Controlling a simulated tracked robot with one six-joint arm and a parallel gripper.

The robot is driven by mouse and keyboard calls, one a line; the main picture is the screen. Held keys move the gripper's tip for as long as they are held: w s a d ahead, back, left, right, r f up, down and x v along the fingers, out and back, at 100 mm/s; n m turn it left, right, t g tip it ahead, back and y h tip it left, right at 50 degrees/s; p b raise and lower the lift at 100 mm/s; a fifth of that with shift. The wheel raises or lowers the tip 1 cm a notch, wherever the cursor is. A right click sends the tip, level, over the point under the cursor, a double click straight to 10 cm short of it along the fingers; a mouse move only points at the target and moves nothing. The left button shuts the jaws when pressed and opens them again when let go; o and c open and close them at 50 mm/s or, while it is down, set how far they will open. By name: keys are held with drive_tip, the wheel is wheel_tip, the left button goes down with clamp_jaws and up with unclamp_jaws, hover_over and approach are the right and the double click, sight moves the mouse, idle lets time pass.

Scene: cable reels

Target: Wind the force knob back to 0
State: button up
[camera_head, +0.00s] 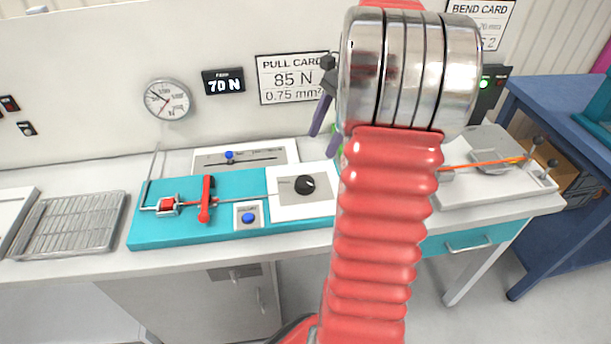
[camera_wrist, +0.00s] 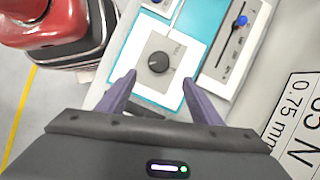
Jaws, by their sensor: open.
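The force knob (camera_head: 305,184) is a black round knob on a white panel at the right end of the teal pull rig (camera_head: 140,231). In the wrist view the knob (camera_wrist: 158,62) sits ahead of my gripper, roughly between the lines of its two purple fingers. My gripper (camera_wrist: 160,92) is open and empty, apart from the knob. In the head view only part of my gripper (camera_head: 322,118) shows, as my red arm hides the rest. The force display (camera_head: 223,82) on the wall reads 70 N.
A slider with a blue handle (camera_head: 229,155) lies behind the rig, also in the wrist view (camera_wrist: 240,20). A blue button (camera_head: 248,218) and a red lever (camera_head: 207,199) are left of the knob. A pull card (camera_head: 292,78) reads 85 N. A wire rack (camera_head: 70,224) lies at left.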

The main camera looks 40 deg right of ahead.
sight(305, 180)
drive_tip(key=x, duration=1.2)
drive_tip(key=shift+f, duration=0.35)
drive_tip(key=shift+c, duration=0.2)
